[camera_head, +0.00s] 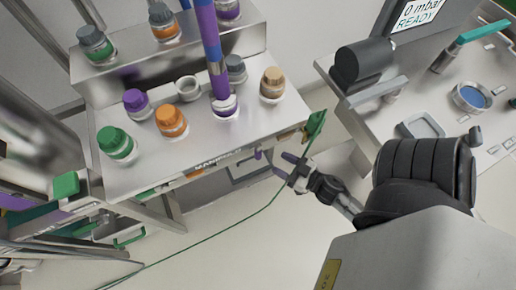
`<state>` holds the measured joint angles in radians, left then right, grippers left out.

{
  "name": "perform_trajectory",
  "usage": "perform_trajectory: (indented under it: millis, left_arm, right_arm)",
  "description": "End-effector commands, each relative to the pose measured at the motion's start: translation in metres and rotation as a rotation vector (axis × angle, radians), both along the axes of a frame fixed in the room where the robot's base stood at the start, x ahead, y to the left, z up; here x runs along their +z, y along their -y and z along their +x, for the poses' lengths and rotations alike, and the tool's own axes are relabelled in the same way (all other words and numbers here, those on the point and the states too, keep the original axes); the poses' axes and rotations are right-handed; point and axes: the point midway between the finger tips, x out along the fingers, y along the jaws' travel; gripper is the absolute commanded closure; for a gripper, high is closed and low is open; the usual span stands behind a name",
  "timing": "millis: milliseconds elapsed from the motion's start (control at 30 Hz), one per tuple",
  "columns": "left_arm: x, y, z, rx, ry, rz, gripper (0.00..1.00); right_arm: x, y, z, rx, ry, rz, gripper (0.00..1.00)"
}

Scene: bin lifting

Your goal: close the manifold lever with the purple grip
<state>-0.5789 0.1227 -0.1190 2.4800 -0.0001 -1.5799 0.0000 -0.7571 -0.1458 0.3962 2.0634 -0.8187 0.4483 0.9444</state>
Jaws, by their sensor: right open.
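The manifold runs along the front edge of the steel bench, below a partly legible label (222,160). A small purple grip (257,154) shows under that edge; its lever is mostly hidden from above, and I cannot tell its angle. My right gripper (283,165) is just right of the purple grip, with its fingers apart and pointing left toward it. A gap shows between the fingertips and the grip, and nothing is between the fingers. My left gripper is not in view.
Capped bottles, green (116,146), orange (171,122) and tan (272,86), stand on the bench. A purple-and-blue column (209,45) rises among them. A thin green line (217,227) crosses below the gripper. A second bench (420,105) with a display stands at right.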

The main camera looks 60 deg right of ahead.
Motion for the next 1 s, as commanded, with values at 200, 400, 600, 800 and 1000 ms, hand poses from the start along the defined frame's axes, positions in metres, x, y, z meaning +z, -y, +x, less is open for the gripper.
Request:
perform_trajectory:
  millis: [200, 400, 600, 800, 1000]
  left_arm:
    - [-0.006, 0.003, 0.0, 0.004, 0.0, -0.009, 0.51]
    - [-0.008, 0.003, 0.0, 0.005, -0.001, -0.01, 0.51]
    - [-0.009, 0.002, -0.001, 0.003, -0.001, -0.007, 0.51]
    - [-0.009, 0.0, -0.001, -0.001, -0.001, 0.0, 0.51]
    - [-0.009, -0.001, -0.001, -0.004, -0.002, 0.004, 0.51]
  right_arm:
    - [0.0, 0.002, 0.043, 0.002, 0.005, -0.002, 0.48]
    - [0.0, 0.004, 0.072, 0.0, 0.003, -0.001, 0.48]
    - [0.0, 0.005, 0.088, -0.001, 0.001, 0.001, 0.48]
    - [0.0, 0.006, 0.094, -0.001, 0.001, 0.0, 0.48]
    - [0.0, 0.006, 0.094, -0.001, 0.0, 0.001, 0.48]
